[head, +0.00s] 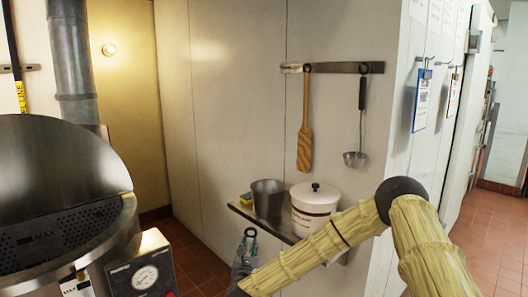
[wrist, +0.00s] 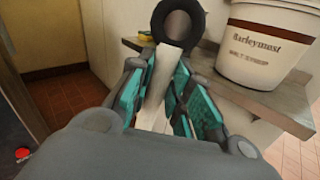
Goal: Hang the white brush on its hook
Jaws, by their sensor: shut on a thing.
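My gripper (head: 246,252) is low in front of the wall shelf, in the lower middle of the head view. In the wrist view my gripper (wrist: 158,78) has its teal-padded fingers shut on the pale handle of the white brush (wrist: 156,92). A dark ring shows at the handle's far end. The brush's bristles are hidden. The metal hook rail (head: 345,67) is on the wall, above and to the right of my gripper. A wooden paddle (head: 306,125) and a ladle (head: 361,120) hang from it. A small pale piece is at its left end; I cannot tell what it is.
The shelf (head: 245,210) carries a metal pot (head: 268,198), a white lidded bucket (head: 313,205) and a yellow sponge (head: 246,198). The bucket also shows in the wrist view (wrist: 265,40). A steel kettle (head: 65,180) with a gauge stands at left. The wall beneath the rail is partly clear.

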